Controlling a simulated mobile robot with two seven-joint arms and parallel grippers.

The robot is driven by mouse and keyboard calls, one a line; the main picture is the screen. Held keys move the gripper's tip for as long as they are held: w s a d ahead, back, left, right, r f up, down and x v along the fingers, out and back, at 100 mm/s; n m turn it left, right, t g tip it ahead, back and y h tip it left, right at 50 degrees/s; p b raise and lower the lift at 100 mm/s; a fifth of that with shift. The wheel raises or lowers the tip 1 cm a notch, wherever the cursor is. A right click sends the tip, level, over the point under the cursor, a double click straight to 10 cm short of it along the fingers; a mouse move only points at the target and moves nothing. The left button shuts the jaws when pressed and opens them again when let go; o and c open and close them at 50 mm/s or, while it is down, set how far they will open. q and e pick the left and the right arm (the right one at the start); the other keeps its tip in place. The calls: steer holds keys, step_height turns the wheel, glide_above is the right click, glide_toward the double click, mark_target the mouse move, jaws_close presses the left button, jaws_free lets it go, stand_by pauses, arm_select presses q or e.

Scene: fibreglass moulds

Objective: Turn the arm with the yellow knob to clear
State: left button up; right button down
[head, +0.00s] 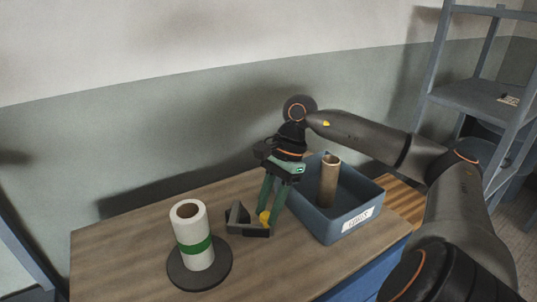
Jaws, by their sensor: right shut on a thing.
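The yellow knob (264,217) sits low at the tip of my right gripper (267,210), by the dark grey arm or bracket (247,225) on the wooden table. My right gripper has green fingers pointing down and is shut on the yellow knob; the fingers hide part of it. The bracket has an upright piece at its left end and a flat part reaching right under the fingers. Its exact joint is too small to make out. My left gripper is not in view.
A white roll with a green band (192,238) stands on a dark round base (225,272) at the front left. A blue-grey bin (327,222) with a label holds an upright brown tube (329,180), close right of my gripper. Grey shelving (470,104) stands at right.

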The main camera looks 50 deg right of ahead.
steer(key=shift+d, duration=0.1)
steer(key=c, duration=0.6)
jaws_free()
steer(key=p+v, duration=0.2)
steer(key=v, duration=1)
steer(key=shift+r+p, duration=0.3)
steer(key=shift+s+f, duration=0.1)
